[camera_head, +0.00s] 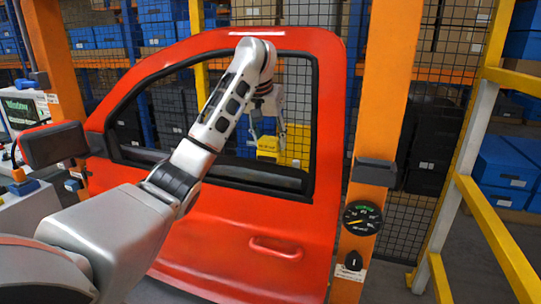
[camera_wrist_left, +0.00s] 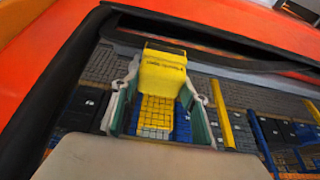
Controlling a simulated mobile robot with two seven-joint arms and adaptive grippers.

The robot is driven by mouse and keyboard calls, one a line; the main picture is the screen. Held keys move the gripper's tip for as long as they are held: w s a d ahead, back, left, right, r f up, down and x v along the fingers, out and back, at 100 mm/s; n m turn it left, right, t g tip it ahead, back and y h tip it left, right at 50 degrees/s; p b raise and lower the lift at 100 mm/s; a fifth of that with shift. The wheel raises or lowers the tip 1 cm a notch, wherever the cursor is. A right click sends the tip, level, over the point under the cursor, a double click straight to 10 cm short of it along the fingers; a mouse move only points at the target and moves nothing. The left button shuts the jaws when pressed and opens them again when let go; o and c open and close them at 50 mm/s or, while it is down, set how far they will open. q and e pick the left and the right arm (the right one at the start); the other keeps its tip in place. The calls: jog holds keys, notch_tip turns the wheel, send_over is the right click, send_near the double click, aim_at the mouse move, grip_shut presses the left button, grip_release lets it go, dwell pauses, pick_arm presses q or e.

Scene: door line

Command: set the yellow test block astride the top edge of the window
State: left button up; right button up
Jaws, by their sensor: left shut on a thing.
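The yellow test block (camera_head: 267,146) is held in my left gripper (camera_head: 268,136), in front of or within the window opening of the red car door (camera_head: 255,215). In the left wrist view the block (camera_wrist_left: 162,73) sits between the two fingers. The window has a black frame (camera_head: 262,178); the block hangs above its lower edge, near the right part of the opening. I cannot make out the glass or its top edge, nor whether the block touches anything. My right gripper is not in view.
A black mirror (camera_head: 54,144) sticks out at the door's left. An orange post (camera_head: 384,95) with a gauge (camera_head: 362,217) stands at the right, beside a yellow rail (camera_head: 490,225). Wire mesh and shelves with blue bins (camera_head: 505,165) lie behind the door.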

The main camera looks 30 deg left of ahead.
aim_at(270, 165)
pick_arm(q)
jog(key=shift+w+f, duration=0.15)
jog(key=shift+f, duration=2.15)
jog(key=shift+f, duration=0.3)
jog(key=shift+d+f, duration=0.1)
jog(key=shift+f, duration=0.2)
jog(key=o, duration=1)
jog(key=shift+s+f, duration=0.1)
jog(key=shift+s, duration=0.1)
jog(key=o, duration=0.3)
jog(key=shift+w+f, duration=0.1)
